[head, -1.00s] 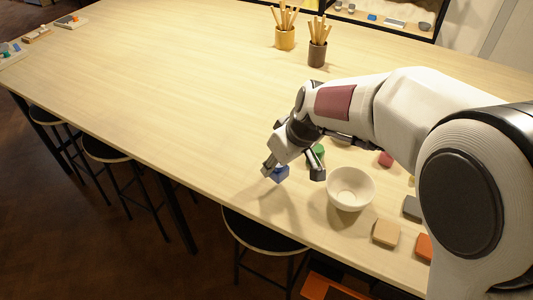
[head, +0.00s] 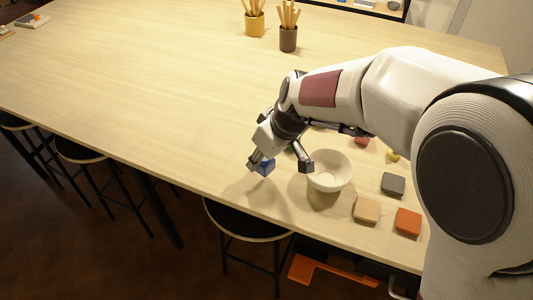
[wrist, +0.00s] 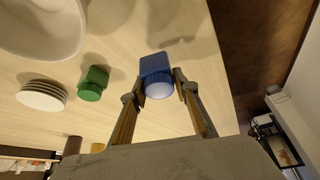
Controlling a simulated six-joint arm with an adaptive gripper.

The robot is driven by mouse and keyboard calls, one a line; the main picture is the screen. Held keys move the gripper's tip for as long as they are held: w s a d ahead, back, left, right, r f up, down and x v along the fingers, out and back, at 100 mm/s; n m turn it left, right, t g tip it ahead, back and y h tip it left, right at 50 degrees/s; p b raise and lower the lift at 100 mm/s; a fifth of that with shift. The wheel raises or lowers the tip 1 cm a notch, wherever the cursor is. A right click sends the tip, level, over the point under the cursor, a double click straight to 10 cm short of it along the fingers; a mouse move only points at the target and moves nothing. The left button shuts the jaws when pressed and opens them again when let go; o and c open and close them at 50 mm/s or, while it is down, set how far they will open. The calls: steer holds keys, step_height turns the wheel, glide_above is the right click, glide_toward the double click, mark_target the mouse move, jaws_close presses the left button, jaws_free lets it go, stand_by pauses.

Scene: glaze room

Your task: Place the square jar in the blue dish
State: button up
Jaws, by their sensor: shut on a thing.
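My gripper (head: 261,162) is shut on a blue jar (head: 265,168) with a square body. The wrist view shows the jar (wrist: 156,68) between both fingertips (wrist: 160,88), its pale round end towards the camera. It appears held above the table, left of a white bowl (head: 329,172) in the head view. The bowl (wrist: 40,30) is cut off at the upper left of the wrist view. I see no dish that looks blue. A green jar (wrist: 93,82) stands apart from my gripper; in the head view my gripper mostly hides it.
A stack of white plates (wrist: 42,95) is beside the green jar. Tan (head: 366,209), orange (head: 408,222) and grey (head: 393,184) blocks lie right of the bowl. Brush pots (head: 288,38) stand far back.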

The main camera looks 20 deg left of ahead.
steer(key=shift+w+r, duration=0.1)
steer(key=shift+r, duration=0.05)
stand_by(0.4)
steer(key=shift+w+d+r+m+t, duration=0.15)
steer(key=shift+w+r+m+t, duration=0.2)
steer(key=shift+m, duration=0.35)
steer(key=w+d+r+m+t+h, duration=0.1)
steer(key=w+d+r+m, duration=0.25)
steer(key=w+d, duration=0.35)
steer(key=w+d+r+m+t+h, duration=0.1)
steer(key=w+d+r+m, duration=0.25)
steer(key=w, duration=0.65)
steer(key=w+d+m+h, duration=0.1)
steer(key=w+d+m, duration=0.1)
steer(key=d, duration=0.6)
steer(key=w+d+m, duration=0.2)
steer(key=w+d, duration=0.3)
steer(key=d, duration=0.2)
steer(key=w+d+r+m+h, duration=0.1)
steer(key=w+d+m, duration=0.1)
steer(key=d, duration=0.6)
steer(key=shift+w+d+h, duration=0.3)
steer(key=shift+w+d, duration=0.05)
steer(key=shift+w, duration=0.55)
steer(key=shift+f, duration=0.1)
steer(key=shift+f, duration=3)
